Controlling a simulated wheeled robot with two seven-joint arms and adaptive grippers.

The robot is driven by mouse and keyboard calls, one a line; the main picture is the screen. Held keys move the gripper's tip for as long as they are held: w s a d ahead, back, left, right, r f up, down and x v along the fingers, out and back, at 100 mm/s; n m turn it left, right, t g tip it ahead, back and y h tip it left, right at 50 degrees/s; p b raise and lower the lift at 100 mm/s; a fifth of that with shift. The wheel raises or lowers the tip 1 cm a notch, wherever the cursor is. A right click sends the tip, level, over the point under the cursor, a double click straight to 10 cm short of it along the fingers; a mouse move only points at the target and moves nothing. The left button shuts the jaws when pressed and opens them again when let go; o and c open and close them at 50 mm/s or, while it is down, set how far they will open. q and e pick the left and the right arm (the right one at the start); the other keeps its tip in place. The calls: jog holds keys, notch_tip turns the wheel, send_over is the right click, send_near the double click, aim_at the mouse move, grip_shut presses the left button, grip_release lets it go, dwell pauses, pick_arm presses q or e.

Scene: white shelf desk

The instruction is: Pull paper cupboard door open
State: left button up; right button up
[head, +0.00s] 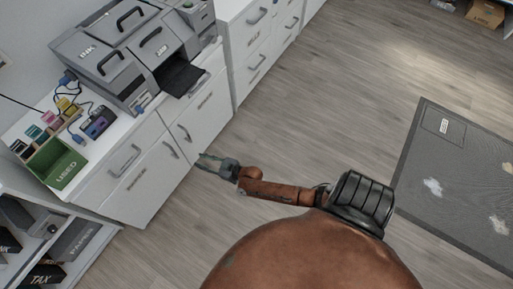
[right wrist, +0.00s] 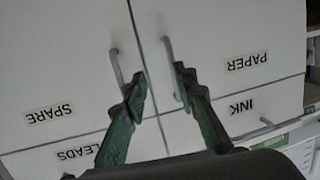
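The paper cupboard door (right wrist: 225,35) is shut, with its PAPER label upside down in the right wrist view. Its thin vertical handle (right wrist: 168,52) is beside the door's inner edge. My right gripper (right wrist: 160,92) is open in front of the two doors. The paper handle's end shows between the fingers, close to the right-hand fingertip; I cannot tell whether they touch. In the head view, my right gripper (head: 203,160) reaches low in front of the white cabinet, just beside the paper door's handle (head: 171,149). My left gripper is not in view.
The SPARE door (right wrist: 50,70) is shut alongside, its handle (right wrist: 116,66) close to the left-hand finger. LEADS and INK drawers adjoin the doors. A grey printer (head: 125,55) and a green box (head: 62,165) stand on top. The wooden floor in front is clear.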

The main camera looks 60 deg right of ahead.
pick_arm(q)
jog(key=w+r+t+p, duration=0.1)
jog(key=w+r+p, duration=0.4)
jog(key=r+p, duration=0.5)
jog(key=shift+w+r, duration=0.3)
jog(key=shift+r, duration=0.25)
pick_arm(e)
jog(key=s+d+f+g, duration=0.2)
jog(key=s+f, duration=0.2)
jog(key=s, duration=0.4)
jog(key=s+d+f+g+h, duration=0.1)
jog(key=s+f, duration=0.3)
jog(key=s, duration=0.4)
jog(key=s+d+f+g+h, duration=0.1)
jog(key=s+d+f+g, duration=0.1)
jog(key=s, duration=0.5)
notch_tip(320, 180, down, 2)
jog(key=shift+s+d+m+g, duration=0.3)
jog(key=shift+s+d+g, duration=0.1)
jog(key=shift+g, duration=0.3)
